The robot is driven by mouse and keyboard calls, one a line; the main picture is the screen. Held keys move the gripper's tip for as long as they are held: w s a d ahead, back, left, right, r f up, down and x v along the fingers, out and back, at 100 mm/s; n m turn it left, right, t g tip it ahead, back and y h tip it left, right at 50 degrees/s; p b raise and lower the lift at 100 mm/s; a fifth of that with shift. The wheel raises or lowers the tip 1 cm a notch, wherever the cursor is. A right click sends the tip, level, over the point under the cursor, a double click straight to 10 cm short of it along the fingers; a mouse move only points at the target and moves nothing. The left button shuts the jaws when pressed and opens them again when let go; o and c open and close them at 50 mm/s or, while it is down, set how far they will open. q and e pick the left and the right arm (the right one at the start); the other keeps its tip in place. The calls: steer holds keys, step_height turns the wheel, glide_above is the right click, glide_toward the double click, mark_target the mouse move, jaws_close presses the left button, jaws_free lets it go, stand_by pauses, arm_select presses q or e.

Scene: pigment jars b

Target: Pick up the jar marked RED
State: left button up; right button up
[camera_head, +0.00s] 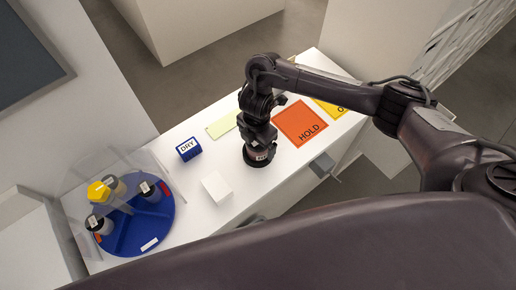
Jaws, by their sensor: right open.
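Several small jars stand on a round blue tray (128,233) at the left end of the white table. One jar (98,224) is at the tray's left edge, another (117,186) is at the back, and a third (150,191) is at the right. Their small labels are too small to read, so I cannot tell which is marked RED. My right gripper (258,158) points down over the middle of the table, well to the right of the tray. It is open, and its fingertips are hard to make out. My left gripper is not in view.
A yellow knob (98,191) rises above the tray, beside clear panels. A blue box marked DRY (189,149) and a white block (217,187) stand between tray and gripper.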

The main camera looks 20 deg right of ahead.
steer(key=c, duration=1.1)
steer(key=shift+c, duration=0.2)
